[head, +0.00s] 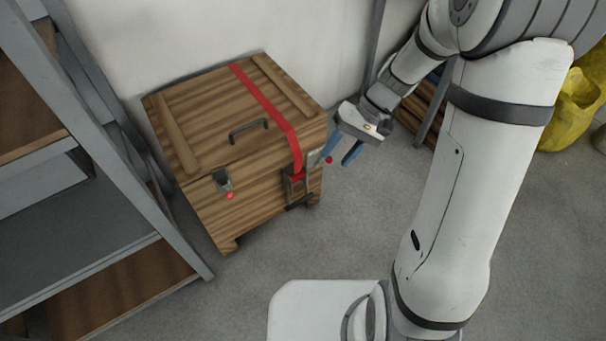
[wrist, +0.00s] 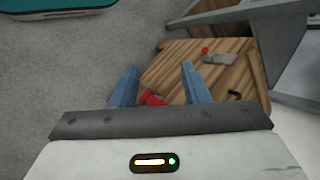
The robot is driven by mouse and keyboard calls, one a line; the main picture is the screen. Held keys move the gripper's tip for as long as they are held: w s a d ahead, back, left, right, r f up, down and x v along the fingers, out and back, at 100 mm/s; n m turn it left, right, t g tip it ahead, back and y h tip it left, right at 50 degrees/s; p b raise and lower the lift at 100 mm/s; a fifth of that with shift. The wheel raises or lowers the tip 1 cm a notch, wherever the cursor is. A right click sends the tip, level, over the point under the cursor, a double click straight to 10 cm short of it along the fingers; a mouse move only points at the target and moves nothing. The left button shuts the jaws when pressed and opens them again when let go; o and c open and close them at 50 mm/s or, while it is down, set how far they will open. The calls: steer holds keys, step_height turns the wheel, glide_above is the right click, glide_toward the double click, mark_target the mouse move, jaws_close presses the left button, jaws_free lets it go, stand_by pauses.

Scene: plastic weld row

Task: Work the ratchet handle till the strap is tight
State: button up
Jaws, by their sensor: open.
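A wooden crate (head: 215,130) stands on the floor with a red strap (head: 265,100) running over its lid and down the front. The strap enters a dark ratchet (head: 297,188) on the crate's front right. The grey ratchet handle (head: 312,160) stands up from it and has a red knob (head: 328,160). My gripper (head: 341,153) is open, its blue fingers just right of the knob; I cannot tell whether they touch. In the wrist view, a red piece (wrist: 152,97) shows between the open fingers, partly hidden. The crate's wood (wrist: 185,65) lies beyond them.
A latch with a red tip (head: 226,183) is on the crate's front left, and a black lid handle (head: 249,129) is on top. Grey shelving (head: 120,140) stands close on the left. A yellow bag (head: 572,110) is at right. The floor (head: 300,250) in front is clear.

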steer(key=w+a+f+m+y+b, duration=0.1)
steer(key=w+f+y+b, duration=0.25)
steer(key=f, duration=0.65)
steer(key=w+a+f+y+b, duration=0.2)
steer(key=w+f, duration=0.3)
steer(key=f, duration=0.5)
steer(key=m+t+y+b, duration=0.3)
steer(key=t+y+b, duration=0.2)
steer(key=t+b, duration=0.1)
glide_toward(300, 201)
steer(key=w+a+f, duration=0.1)
steer(key=a, duration=0.2)
steer(key=shift+h, duration=0.25)
steer(key=b+x, duration=0.2)
steer(key=x, duration=0.5)
steer(key=shift+w, duration=0.15)
jaws_close()
